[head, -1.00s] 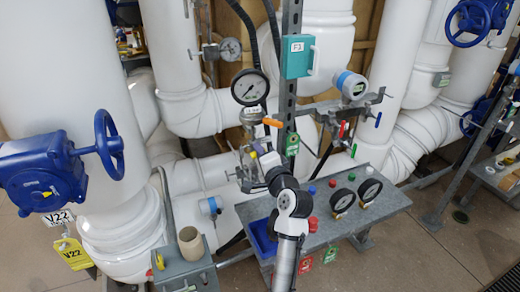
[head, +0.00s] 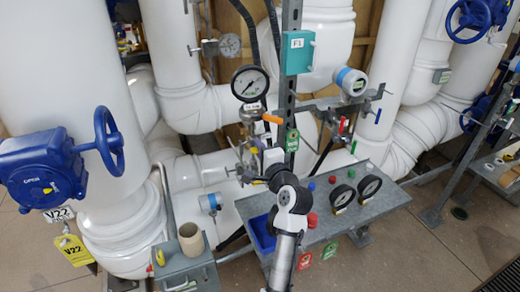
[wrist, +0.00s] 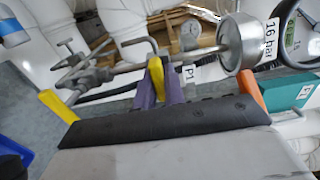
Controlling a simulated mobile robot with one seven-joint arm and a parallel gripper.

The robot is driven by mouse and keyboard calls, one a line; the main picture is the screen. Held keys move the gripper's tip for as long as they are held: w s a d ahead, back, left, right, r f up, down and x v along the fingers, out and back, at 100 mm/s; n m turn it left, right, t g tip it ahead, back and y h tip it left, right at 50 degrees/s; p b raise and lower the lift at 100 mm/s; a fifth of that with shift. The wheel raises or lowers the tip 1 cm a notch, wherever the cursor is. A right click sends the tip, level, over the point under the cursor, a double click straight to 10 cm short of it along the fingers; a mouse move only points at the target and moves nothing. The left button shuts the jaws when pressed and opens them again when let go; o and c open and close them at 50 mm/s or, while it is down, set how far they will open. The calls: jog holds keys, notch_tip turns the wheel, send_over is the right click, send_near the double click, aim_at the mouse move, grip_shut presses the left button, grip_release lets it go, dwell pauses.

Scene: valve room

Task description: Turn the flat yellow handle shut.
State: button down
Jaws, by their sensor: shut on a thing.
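The flat yellow handle (wrist: 156,70) shows in the wrist view between the two purple fingers of my gripper (wrist: 159,88), which is shut on it. It sits beside a thin metal pipe line below a round gauge fitting. A second yellow piece (wrist: 58,105) stands further left in the wrist view, apart from the fingers. In the head view my gripper (head: 255,150) is at the pipework under the pressure gauge (head: 249,84). It is small there, and my wrist partly hides the handle.
An orange handle (head: 272,118) is close above my gripper, beside the grey upright post. A teal box (head: 298,53) hangs on that post. The metal bench (head: 335,225) with red knobs and two gauges is on the right. A blue tray (head: 261,235) is at its left end.

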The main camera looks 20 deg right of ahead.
jog(key=c, duration=1.5)
grip_release()
jog(key=s+b, duration=0.1)
jog(key=s, duration=0.3)
jog(key=s+b, duration=0.2)
jog(key=s, duration=0.3)
jog(key=s+b, duration=0.1)
jog(key=s, duration=0.3)
jog(key=shift+s+d, duration=0.25)
jog(key=shift+s, duration=0.15)
